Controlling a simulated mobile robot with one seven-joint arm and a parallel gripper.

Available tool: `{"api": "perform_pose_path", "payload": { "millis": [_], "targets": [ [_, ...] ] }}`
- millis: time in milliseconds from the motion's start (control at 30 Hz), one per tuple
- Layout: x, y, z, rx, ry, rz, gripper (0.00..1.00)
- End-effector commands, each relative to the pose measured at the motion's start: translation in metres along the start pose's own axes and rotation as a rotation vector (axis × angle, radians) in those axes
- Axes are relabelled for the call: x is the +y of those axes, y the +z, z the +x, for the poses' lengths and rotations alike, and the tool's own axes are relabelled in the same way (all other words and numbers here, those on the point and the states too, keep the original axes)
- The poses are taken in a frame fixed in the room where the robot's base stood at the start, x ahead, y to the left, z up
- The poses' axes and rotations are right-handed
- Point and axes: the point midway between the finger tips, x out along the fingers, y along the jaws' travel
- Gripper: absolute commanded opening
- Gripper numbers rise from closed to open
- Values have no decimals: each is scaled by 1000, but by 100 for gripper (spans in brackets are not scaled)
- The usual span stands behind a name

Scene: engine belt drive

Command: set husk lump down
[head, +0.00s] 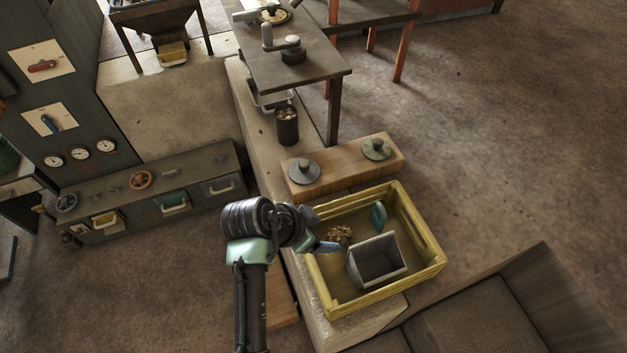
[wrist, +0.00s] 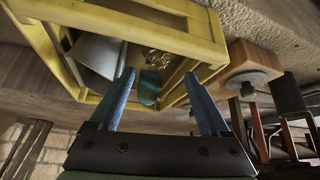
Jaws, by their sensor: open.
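The husk lump (head: 340,235) is a small, rough, brown-gold clump. It lies inside the yellow crate (head: 428,275), near its left side, beside a grey open box (head: 366,283). In the wrist view the lump (wrist: 158,59) shows beyond the fingertips, between them in the picture. My gripper (head: 330,247) is at the crate's left side, close to the lump in the head view. In the wrist view my gripper (wrist: 158,76) has its two blue fingers wide apart with nothing between them. Whether a finger touches the lump cannot be told.
A teal piece (head: 378,215) leans inside the crate behind the grey box. A wooden block (head: 345,171) with two knobbed lids stands behind the crate. A dark cup of lumps (head: 287,127) stands farther back. The crate's raised walls surround the lump.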

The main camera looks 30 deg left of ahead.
Motion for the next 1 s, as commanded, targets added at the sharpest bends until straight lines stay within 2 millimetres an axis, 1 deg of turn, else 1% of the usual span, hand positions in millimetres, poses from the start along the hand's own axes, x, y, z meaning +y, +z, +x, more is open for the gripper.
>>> {"api": "perform_pose_path", "payload": {
  "millis": [33, 100, 200, 333, 533, 567, 633, 667, 767, 800, 867, 900, 967, 1000],
  "targets": [
    [0, 0, -10, 1, -2, 0, 80],
    [0, 0, -20, 2, -1, 0, 80],
    [0, 0, -29, 1, 0, 0, 80],
    [0, 0, -34, 0, 1, 0, 80],
    [0, 0, -34, 1, -1, 1, 80],
    [-1, -3, -35, 4, -7, 2, 80],
    [-7, -18, -41, 22, -46, 11, 80],
    [-12, -29, -45, 37, -76, 14, 80],
    [-30, -89, -71, 138, -221, 31, 80],
    [-35, -121, -88, 202, -289, 37, 80],
    [-37, -173, -119, 325, -388, 41, 80],
    [-35, -208, -144, 418, -446, 43, 80],
    [-25, -254, -183, 565, -515, 41, 80],
    [-16, -283, -211, 670, -550, 37, 80]
  ]
}}
